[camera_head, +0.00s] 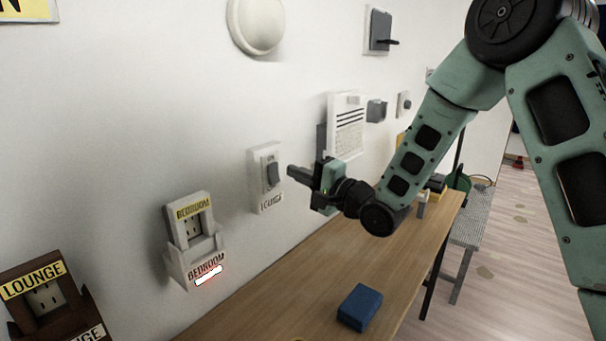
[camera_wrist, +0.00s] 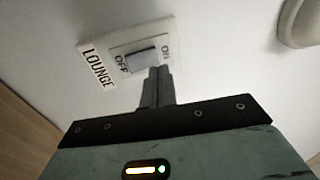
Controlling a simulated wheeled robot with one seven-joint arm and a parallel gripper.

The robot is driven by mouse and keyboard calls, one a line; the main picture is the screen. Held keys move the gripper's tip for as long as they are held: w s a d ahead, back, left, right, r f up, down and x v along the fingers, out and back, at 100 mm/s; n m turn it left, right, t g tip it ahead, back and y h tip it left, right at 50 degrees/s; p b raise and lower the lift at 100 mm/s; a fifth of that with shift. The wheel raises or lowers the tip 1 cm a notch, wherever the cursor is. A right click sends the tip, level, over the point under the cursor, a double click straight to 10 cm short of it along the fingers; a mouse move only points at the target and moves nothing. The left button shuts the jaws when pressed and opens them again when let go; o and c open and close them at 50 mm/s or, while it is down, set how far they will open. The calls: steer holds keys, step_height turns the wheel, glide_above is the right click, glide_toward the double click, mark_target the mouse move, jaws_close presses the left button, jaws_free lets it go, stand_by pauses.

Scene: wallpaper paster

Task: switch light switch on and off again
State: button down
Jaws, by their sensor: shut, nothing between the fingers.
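The light switch (camera_head: 266,176) is a white plate on the wall with a grey rocker, labelled LOUNGE. It also shows in the wrist view (camera_wrist: 142,58), with OFF at the rocker's left and ON at its right. My gripper (camera_head: 291,172) is shut and empty, its fingertips pointing at the switch from the right. In the wrist view its fingertips (camera_wrist: 158,72) overlap the rocker's lower edge near the ON side. I cannot tell whether they touch it, nor which way the rocker is tipped.
A white BEDROOM socket holder (camera_head: 180,257) and a brown LOUNGE socket holder (camera_head: 24,279) hang left of the switch. A louvred white box (camera_head: 347,112) is to the right. Below, a wooden table (camera_head: 290,300) bears a blue block (camera_head: 360,307).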

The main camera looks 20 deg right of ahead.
steer(key=s+d+r+b, duration=0.1)
steer(key=s+d, duration=0.4)
steer(key=s, duration=0.3)
steer(key=shift+d+r, duration=0.2)
steer(key=shift+d, duration=0.05)
steer(key=s+a+f+n+g+h, duration=0.6)
steer(key=s+a+f+n+g, duration=0.1)
steer(key=a+f+n, duration=0.15)
steer(key=s+a+f+n+g+h, duration=0.1)
steer(key=s+n+g+h, duration=0.3)
steer(key=s, duration=1.9)
steer(key=n+g, duration=0.5)
steer(key=n, duration=0.1)
steer(key=shift+a+f, duration=0.15)
